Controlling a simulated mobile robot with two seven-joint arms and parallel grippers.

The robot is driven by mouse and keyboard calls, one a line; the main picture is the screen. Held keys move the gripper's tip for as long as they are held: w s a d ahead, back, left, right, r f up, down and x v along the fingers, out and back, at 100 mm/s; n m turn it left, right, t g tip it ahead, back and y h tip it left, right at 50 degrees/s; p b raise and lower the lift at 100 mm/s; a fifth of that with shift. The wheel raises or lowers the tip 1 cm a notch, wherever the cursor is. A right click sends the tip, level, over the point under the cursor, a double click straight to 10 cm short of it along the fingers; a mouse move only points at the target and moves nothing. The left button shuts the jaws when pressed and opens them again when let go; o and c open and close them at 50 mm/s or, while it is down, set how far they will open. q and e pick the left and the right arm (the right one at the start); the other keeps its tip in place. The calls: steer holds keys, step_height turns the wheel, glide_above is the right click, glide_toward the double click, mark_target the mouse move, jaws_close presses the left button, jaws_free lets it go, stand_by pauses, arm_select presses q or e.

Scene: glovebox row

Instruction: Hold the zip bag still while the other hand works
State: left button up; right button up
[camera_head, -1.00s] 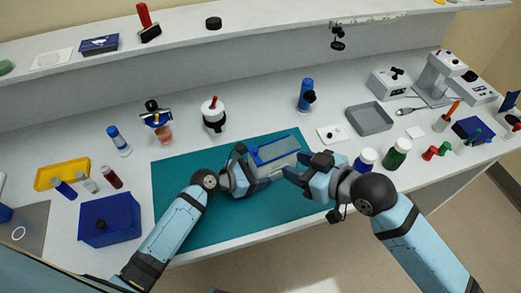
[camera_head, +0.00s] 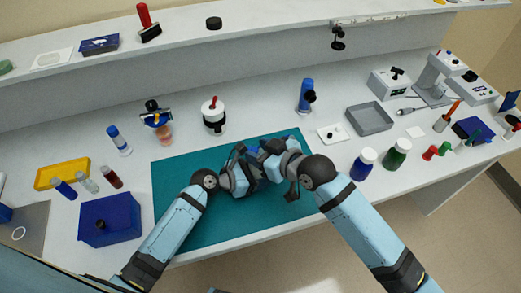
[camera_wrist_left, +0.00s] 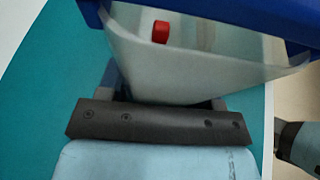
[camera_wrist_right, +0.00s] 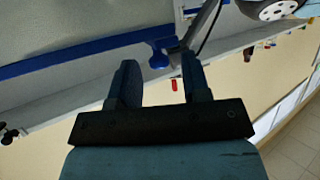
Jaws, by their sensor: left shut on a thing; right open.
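The zip bag (camera_wrist_left: 190,60) is a pale translucent pouch with a blue zip strip (camera_wrist_left: 220,18) along its top. My left gripper (camera_wrist_left: 165,92) is shut on the bag's lower part, above the teal mat (camera_head: 200,222). In the right wrist view, the blue strip (camera_wrist_right: 90,48) carries a small blue slider tab (camera_wrist_right: 158,58). My right gripper (camera_wrist_right: 160,72) is open, with the tab between the tips in the picture; contact cannot be told. In the head view, my right gripper (camera_head: 252,150) meets the left one and hides nearly all of the bag.
A blue box (camera_head: 110,222) and a yellow tray (camera_head: 62,174) stand left of the mat. The mat's front is clear.

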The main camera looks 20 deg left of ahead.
jaws_close()
steer(key=w+d, duration=0.8)
steer(key=shift+d, duration=0.25)
jaws_free()
steer(key=shift+s, duration=0.1)
